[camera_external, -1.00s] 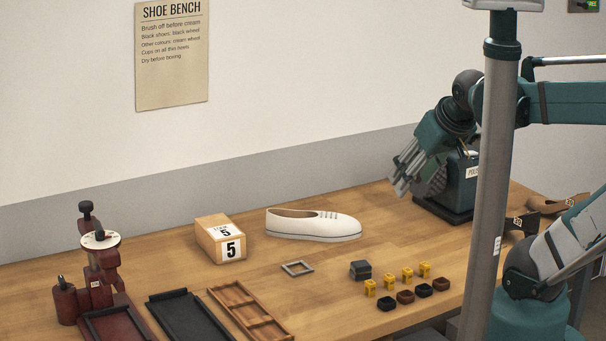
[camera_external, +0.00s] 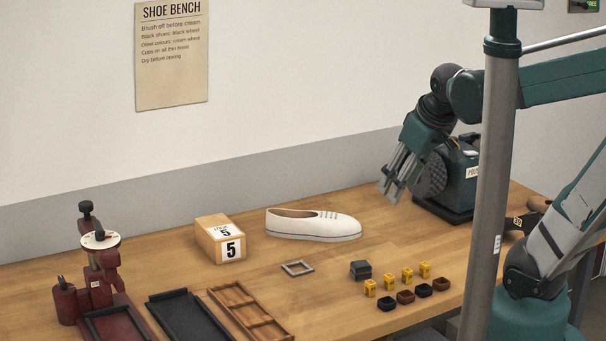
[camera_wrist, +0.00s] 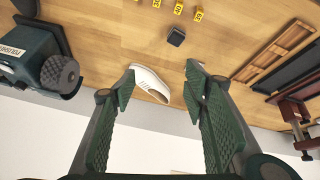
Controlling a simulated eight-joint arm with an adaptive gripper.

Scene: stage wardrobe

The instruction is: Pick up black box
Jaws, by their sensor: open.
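The small black box (camera_external: 360,270) sits on the wooden bench, right of the grey square frame and left of the yellow pieces. It also shows in the wrist view (camera_wrist: 176,36), at the top centre beyond my fingertips. My gripper (camera_external: 392,190) is raised over the back of the bench, behind and to the right of the box, beside the polisher. In the wrist view my gripper (camera_wrist: 160,78) has its fingers wide apart, with nothing held between them. The fingers are well clear of the box.
A white shoe (camera_external: 313,225) lies behind the box. Yellow numbered pieces (camera_external: 407,275) and small dark cups (camera_external: 424,290) stand close to its right. The polisher (camera_external: 450,180) is next to my gripper. A grey frame (camera_external: 297,268) and trays (camera_external: 190,318) lie left. A grey post (camera_external: 492,200) stands in front.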

